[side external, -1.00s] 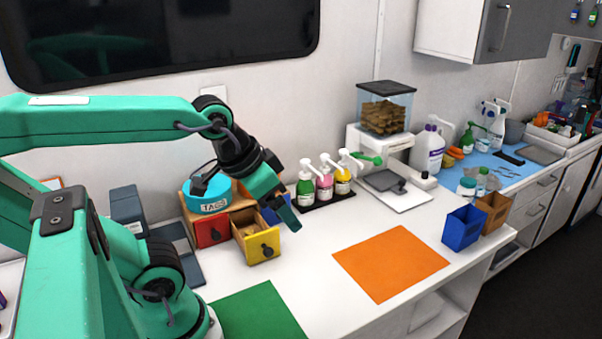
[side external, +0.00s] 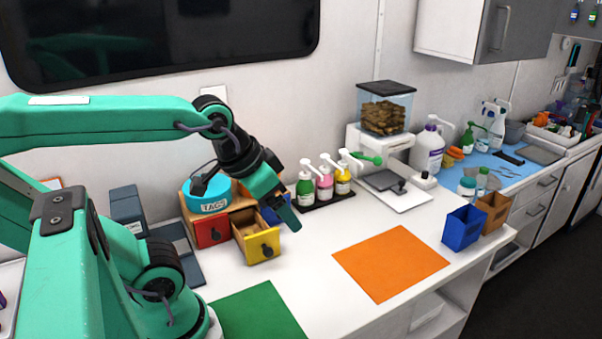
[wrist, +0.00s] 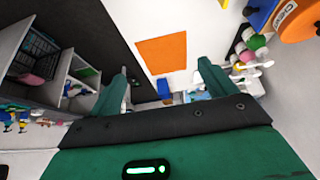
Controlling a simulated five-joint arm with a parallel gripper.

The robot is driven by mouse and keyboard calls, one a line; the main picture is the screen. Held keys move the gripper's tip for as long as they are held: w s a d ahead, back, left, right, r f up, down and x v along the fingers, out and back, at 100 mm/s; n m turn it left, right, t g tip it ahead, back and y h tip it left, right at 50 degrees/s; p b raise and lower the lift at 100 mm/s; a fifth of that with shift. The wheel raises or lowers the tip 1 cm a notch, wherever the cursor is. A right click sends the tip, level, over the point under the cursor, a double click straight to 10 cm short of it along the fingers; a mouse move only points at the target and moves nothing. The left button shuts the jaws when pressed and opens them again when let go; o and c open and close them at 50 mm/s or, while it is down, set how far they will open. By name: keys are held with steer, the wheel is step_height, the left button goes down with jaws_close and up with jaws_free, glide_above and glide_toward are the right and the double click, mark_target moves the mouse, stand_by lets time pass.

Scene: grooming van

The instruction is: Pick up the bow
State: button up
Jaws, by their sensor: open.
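I cannot make out a bow in either view. A small wooden drawer unit (side external: 243,204) stands under my arm, with a red drawer (side external: 209,232), a blue drawer (side external: 275,211) and a yellow-fronted drawer (side external: 262,247). The yellow-fronted drawer is pulled out, and I cannot tell what lies inside it. My gripper (side external: 291,224) is open, in the air beside the drawer unit, pointing down and to the right. In the wrist view its two green fingers (wrist: 163,70) stand apart with nothing between them.
A teal TAGS tub (side external: 208,197) sits on the unit. Several pump bottles (side external: 324,187) stand behind my gripper. An orange mat (side external: 391,263) and a green mat (side external: 258,313) lie on the white counter. A blue bin (side external: 462,229) stands at the right edge. The counter between the mats is clear.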

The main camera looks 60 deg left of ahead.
steer(key=c, duration=1.2)
steer(key=w+a+f+n+g, duration=0.1)
steer(key=a+f+n+g, duration=0.1)
steer(key=a+f+n, duration=0.2)
steer(key=a+f+n+g, duration=0.1)
steer(key=a+f+n, duration=0.4)
steer(key=a, duration=0.3)
steer(key=w+a+f+n+g, duration=0.1)
steer(key=a+f+n+g, duration=0.1)
steer(key=a+f+n, duration=0.2)
steer(key=shift+w+a+f+n+g, duration=0.2)
steer(key=shift+a+f, duration=0.4)
steer(key=shift+a, duration=0.2)
steer(key=shift+w+a+f+n+g, duration=0.1)
steer(key=shift+w+a+f+n, duration=0.1)
steer(key=shift+a+f, duration=0.45)
steer(key=shift+a+r, duration=0.1)
